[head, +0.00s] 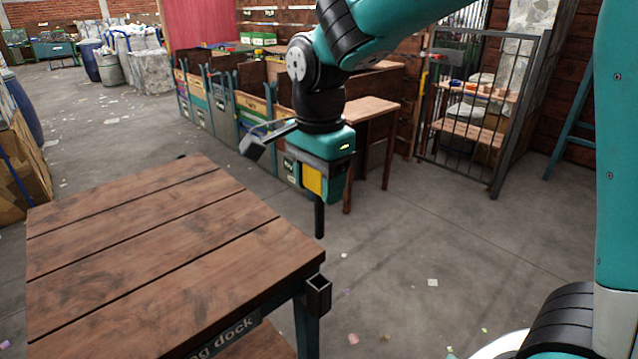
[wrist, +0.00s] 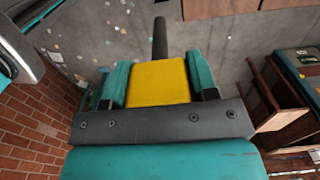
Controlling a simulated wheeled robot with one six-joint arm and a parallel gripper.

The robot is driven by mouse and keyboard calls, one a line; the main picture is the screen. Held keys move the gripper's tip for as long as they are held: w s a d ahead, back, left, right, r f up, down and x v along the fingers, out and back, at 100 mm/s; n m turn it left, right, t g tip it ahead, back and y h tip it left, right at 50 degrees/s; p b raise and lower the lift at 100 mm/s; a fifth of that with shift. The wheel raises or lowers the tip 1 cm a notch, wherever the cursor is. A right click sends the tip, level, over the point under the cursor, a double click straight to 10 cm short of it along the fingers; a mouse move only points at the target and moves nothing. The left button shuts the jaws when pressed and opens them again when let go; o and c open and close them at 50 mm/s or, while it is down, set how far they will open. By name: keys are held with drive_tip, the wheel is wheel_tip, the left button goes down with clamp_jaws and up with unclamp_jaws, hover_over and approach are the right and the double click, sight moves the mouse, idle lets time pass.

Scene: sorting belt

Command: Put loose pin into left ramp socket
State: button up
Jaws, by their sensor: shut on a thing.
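The loose pin (head: 319,217) has a yellow block-shaped head and a black shaft. My gripper (head: 331,178) is shut on the yellow head, and the shaft hangs down nearly upright below it. In the wrist view the pin (wrist: 158,82) shows its yellow head between the two teal fingers of my gripper (wrist: 160,86). A dark square socket (head: 318,296), open at the top, is fixed to the near right corner of the wooden table. The pin's tip is in the air above the socket, apart from it. No socket shows in the wrist view.
The plank-topped table (head: 150,240), with a partly hidden "dock" label on its front edge, is bare. Sorting bins (head: 225,115) and a wooden side table (head: 365,108) stand behind my gripper. A metal gate (head: 480,110) stands further right. The floor right of the table is clear except for scraps.

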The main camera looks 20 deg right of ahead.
wheel_tip(320, 180, up, 12)
drive_tip(key=p, duration=1.1)
drive_tip(key=shift+r, duration=0.1)
